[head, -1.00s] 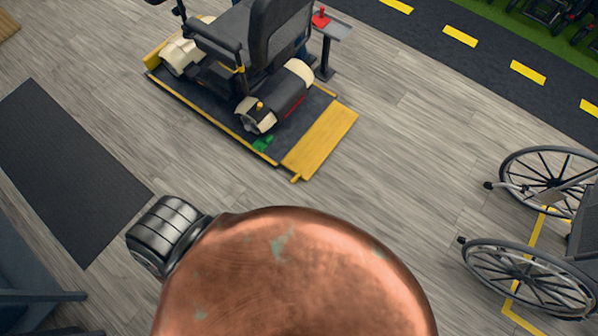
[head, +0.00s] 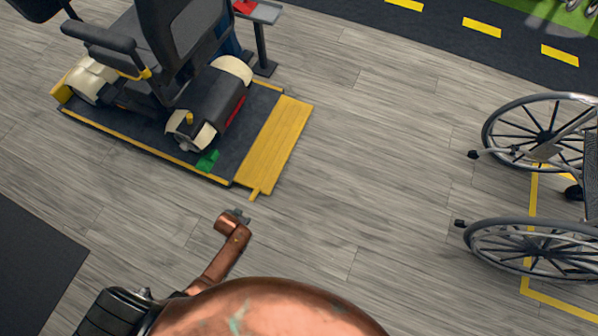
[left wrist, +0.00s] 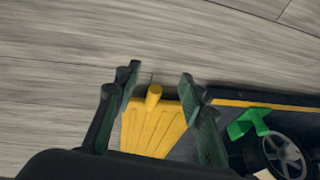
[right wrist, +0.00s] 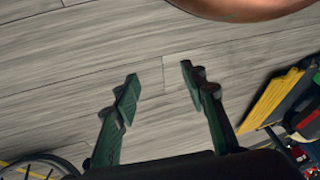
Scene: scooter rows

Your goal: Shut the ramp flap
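The yellow ramp flap (head: 275,145) extends from the right end of the dark scooter platform (head: 150,132) in the head view. It looks lowered, lying flat or nearly flat. A short yellow peg (head: 254,194) sticks out at its near corner. In the left wrist view the flap (left wrist: 150,130) and peg (left wrist: 153,97) appear between the fingers of my left gripper (left wrist: 158,85). That gripper is open, and I see no contact with the peg. My right gripper (right wrist: 160,78) is open and empty over the floor. The flap (right wrist: 268,97) shows at its right.
A scooter (head: 185,75) with a dark seat stands on the platform, near a green piece (head: 208,160). A small stand (head: 262,45) is behind it. A wheelchair (head: 540,190) is at the right. A dark mat (head: 35,270) lies at the left. Floor between flap and wheelchair is clear.

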